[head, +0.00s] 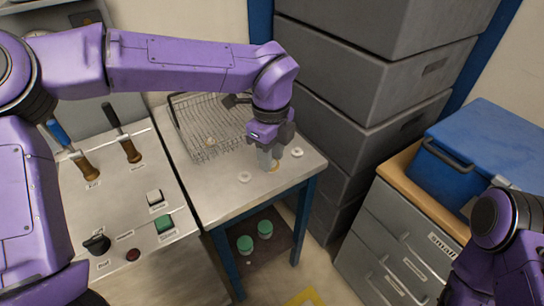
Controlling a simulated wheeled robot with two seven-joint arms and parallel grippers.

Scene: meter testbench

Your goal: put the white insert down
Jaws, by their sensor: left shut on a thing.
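My left gripper (270,160) points straight down over the right part of the small metal-topped table (215,205). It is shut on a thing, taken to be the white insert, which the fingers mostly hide. A small yellowish spot (275,169) shows by the fingertips; I cannot tell what it belongs to. One small white round piece (245,177) lies on the table to the left of the gripper. Another white round piece (297,152) lies to its right. My right arm is at the lower right, with its gripper out of view.
A wire basket (188,142) stands at the table's back. Grey stacked crates (375,90) rise close behind and right. A control panel (140,205) with levers and buttons is at left. Green-topped jars (265,228) sit on the lower shelf. A blue box (440,175) stands on the right cabinet.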

